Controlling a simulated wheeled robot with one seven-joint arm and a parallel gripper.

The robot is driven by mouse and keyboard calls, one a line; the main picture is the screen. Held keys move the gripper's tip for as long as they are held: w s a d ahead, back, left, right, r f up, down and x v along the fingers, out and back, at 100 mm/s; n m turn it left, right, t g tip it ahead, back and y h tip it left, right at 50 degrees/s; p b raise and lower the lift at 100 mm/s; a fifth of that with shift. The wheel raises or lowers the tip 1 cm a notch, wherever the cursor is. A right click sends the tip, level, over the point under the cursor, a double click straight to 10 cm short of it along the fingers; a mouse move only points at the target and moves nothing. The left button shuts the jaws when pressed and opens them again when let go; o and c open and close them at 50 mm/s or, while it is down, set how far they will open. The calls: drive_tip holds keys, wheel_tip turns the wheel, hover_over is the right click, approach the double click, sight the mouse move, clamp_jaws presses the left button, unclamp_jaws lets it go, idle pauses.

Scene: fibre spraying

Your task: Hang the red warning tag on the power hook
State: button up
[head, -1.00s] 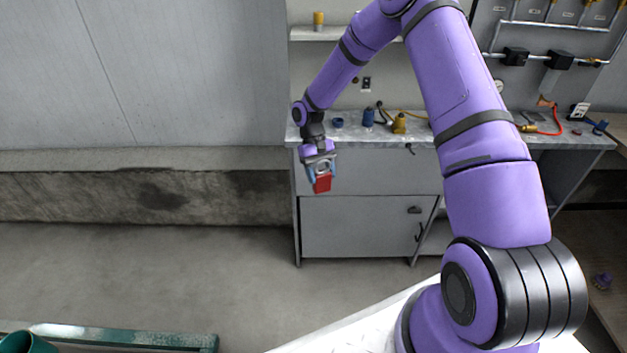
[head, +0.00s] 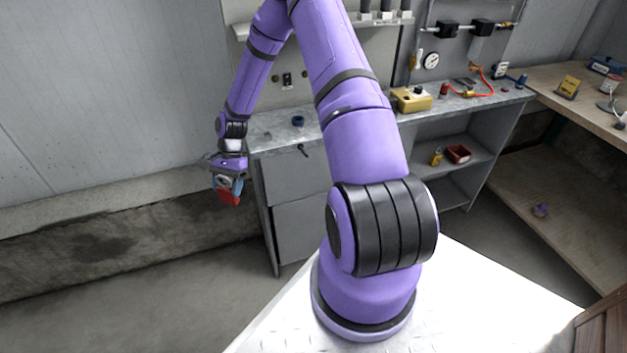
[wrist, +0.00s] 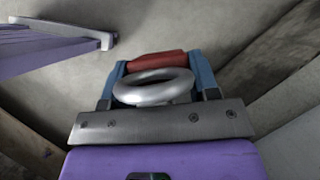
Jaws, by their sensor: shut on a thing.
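The red warning tag (head: 230,198) hangs at the end of my gripper (head: 228,184), in open air left of the grey workbench. In the wrist view the red tag (wrist: 157,63) shows as a block between the blue fingers of my gripper (wrist: 158,73), which is shut on it. A thick silver ring (wrist: 153,88) lies in front of it; I cannot tell whether it belongs to the tag. A small dark fitting (head: 287,80) sits on the wall panel above the bench. I cannot make out the power hook for certain.
The grey workbench (head: 284,134) holds a dark blue ring (head: 298,121), a yellow box (head: 413,101) and a red hose (head: 484,82). Its open shelf has a red bin (head: 458,153). A wooden bench (head: 560,105) stands at right. Floor left of the workbench is clear.

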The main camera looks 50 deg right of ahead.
drive_tip(key=s+d+f+m+t+h, duration=0.1)
drive_tip(key=s+d+m+t+h, duration=0.25)
drive_tip(key=s+d+m, duration=0.85)
drive_tip(key=s+d+f+m+t+h, duration=0.15)
drive_tip(key=s+d+m+h, duration=0.4)
drive_tip(key=m, duration=1.15)
drive_tip(key=w+d+y, duration=0.1)
drive_tip(key=w+d, duration=0.6)
drive_tip(key=shift+w+f+t, duration=0.2)
drive_tip(key=shift+w+t, duration=0.1)
drive_tip(key=shift+w, duration=0.1)
drive_tip(key=shift+d, duration=0.1)
